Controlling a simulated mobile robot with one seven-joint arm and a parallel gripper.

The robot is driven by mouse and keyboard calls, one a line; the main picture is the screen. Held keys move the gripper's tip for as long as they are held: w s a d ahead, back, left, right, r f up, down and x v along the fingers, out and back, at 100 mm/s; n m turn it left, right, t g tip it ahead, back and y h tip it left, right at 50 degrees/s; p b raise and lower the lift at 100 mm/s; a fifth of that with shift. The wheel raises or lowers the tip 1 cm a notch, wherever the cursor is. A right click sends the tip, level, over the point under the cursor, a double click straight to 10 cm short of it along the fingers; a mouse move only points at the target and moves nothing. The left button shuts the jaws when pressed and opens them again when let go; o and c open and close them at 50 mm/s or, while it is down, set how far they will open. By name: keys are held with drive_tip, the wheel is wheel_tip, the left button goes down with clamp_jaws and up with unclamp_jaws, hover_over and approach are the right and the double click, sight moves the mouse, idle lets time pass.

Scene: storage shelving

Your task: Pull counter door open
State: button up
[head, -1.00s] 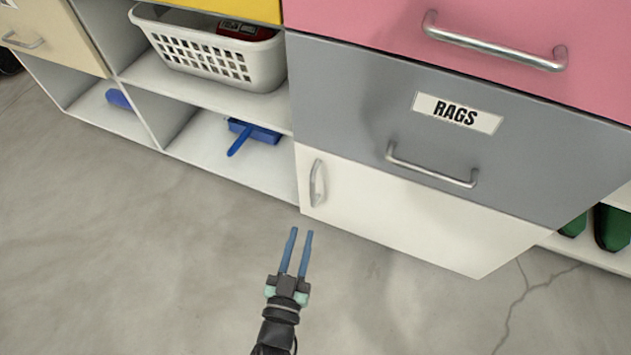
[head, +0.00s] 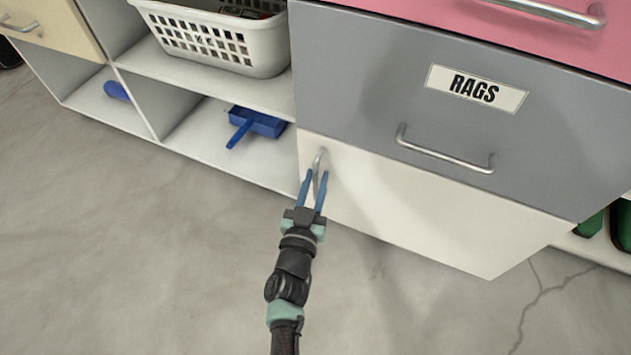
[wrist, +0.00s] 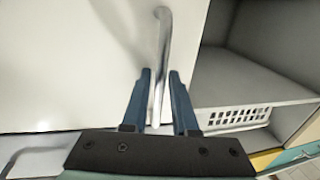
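The white counter door (head: 430,218) is closed, low in the unit under the grey RAGS drawer. Its vertical metal handle (head: 320,160) is near its left edge. My gripper (head: 316,174) is at the handle, with its two blue fingers on either side of it. In the wrist view, the handle (wrist: 163,50) runs down between the fingertips (wrist: 160,72), and a gap shows beside it, so the fingers look open. The door (wrist: 70,60) fills the left of the wrist view. The fingers hide the lower part of the handle in the head view.
The grey drawer (head: 390,85) with its own handle (head: 445,150) is directly above the door. Open shelves on the left hold a white basket (head: 215,42) and a blue dustpan (head: 256,123). The concrete floor (head: 130,250) in front is clear.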

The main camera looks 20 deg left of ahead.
clamp_jaws()
idle(1.3)
